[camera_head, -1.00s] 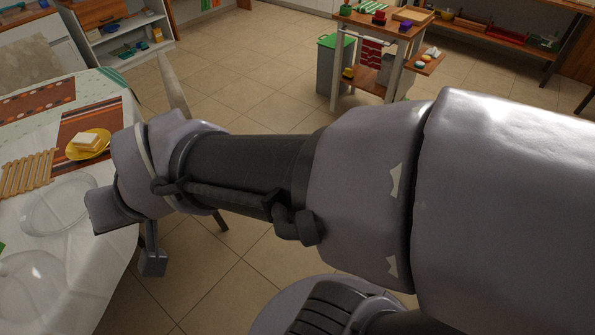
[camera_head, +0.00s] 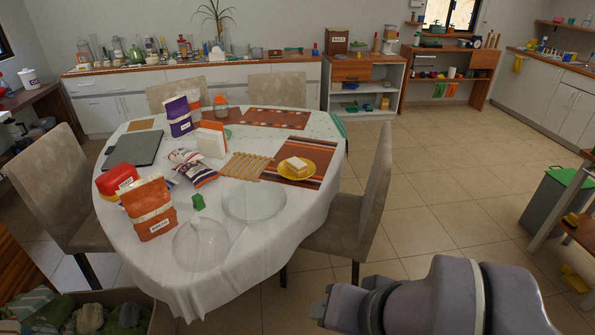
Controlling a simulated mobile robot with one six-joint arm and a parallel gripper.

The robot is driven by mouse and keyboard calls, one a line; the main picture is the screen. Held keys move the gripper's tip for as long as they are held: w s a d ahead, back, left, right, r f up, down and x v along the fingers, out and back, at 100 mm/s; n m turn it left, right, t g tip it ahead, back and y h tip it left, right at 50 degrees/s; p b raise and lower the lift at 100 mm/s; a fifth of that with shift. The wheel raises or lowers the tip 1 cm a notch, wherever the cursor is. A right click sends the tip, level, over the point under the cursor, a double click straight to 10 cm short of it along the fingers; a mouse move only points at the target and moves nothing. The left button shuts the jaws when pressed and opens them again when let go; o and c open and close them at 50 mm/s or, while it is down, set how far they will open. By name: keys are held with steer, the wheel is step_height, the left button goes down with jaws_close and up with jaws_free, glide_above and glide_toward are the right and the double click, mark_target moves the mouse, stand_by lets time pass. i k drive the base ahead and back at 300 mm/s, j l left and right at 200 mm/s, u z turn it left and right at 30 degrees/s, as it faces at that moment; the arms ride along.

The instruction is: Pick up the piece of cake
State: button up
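The piece of cake (camera_head: 297,163) is a small pale block with a brownish layer. It lies on a yellow plate (camera_head: 311,174) on the right side of the table. The plate rests on a dark red and orange striped mat (camera_head: 318,155). My arm (camera_head: 430,300) shows at the bottom right, well in front of and below the plate and apart from the table. My gripper's fingers are not visible; only the wrist links show.
The white-covered table (camera_head: 255,255) also holds a wooden slatted trivet (camera_head: 245,165), clear glass domes (camera_head: 200,243), a green object (camera_head: 198,202), bags and boxes. A chair (camera_head: 373,195) stands close to the table's right edge. Open tiled floor (camera_head: 450,205) lies right of it.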

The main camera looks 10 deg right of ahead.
mark_target(296, 165)
steer(key=i, duration=1.6)
